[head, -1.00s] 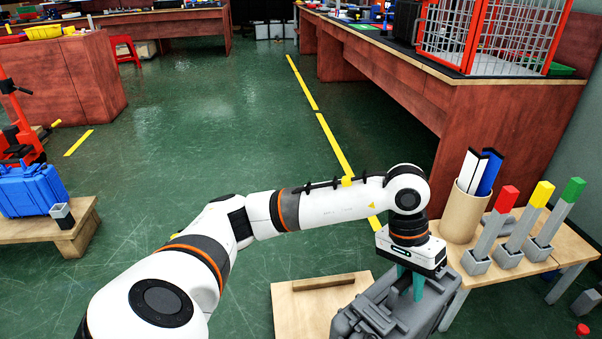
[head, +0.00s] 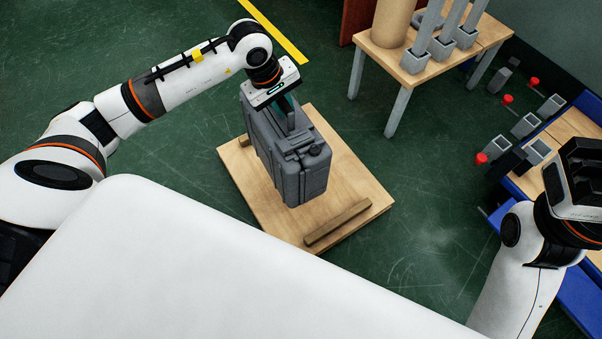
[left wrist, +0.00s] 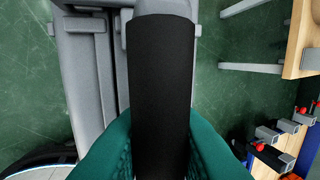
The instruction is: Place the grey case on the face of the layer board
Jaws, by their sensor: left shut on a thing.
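The grey case (head: 300,165) stands upright over the layer board (head: 352,178), a light wooden board on the floor with a darker batten along each of two sides. The case covers the board's middle; I cannot tell whether its bottom touches the board. My left gripper (head: 287,108) is shut on the case's top handle. In the left wrist view, its teal fingers (left wrist: 160,150) close around the black grip of the handle, with the grey case body (left wrist: 88,75) beside it. My right gripper (head: 578,185) is at the right edge; its fingers are not clear.
A wooden table (head: 425,62) with a tan cylinder (head: 385,22) and grey posts in holders stands behind, right of the board. Blue-edged wooden boards (head: 560,150) and grey holders with red knobs are at right. Green floor is free around the board.

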